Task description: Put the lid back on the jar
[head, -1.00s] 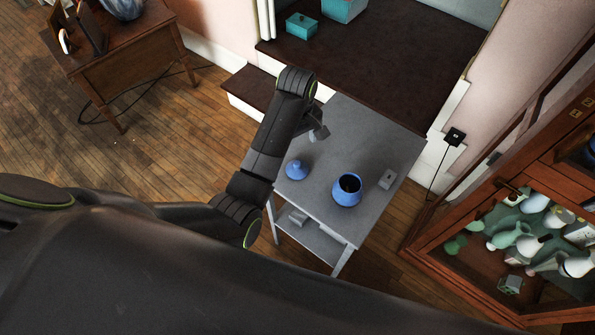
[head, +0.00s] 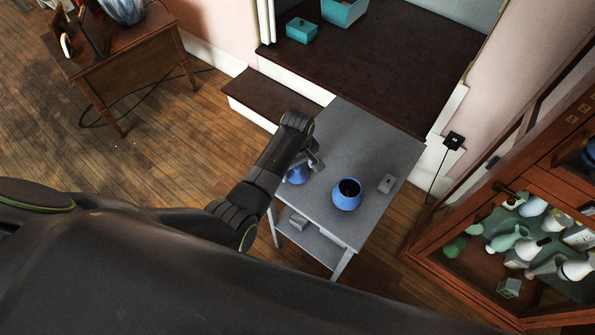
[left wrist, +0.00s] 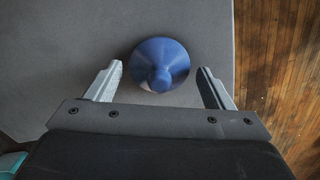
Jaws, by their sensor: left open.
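The blue lid (head: 297,175) lies on the grey side table (head: 345,140) near its left edge, partly hidden by my arm in the head view. The open blue jar (head: 346,196) stands upright to the right of the lid, its dark mouth facing up. My left gripper (head: 312,163) is above the table at the lid. In the left wrist view the lid (left wrist: 160,64) shows its pointed knob, slightly beyond and between the two spread fingers of my left gripper (left wrist: 161,82). The fingers are open and not touching it. My right gripper is not in view.
Another grey item (head: 298,221) is on the lower shelf. A glass-fronted wooden cabinet (head: 480,215) with vases stands at the right. Dark steps (head: 375,70) with teal boxes (head: 301,30) lie behind the table.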

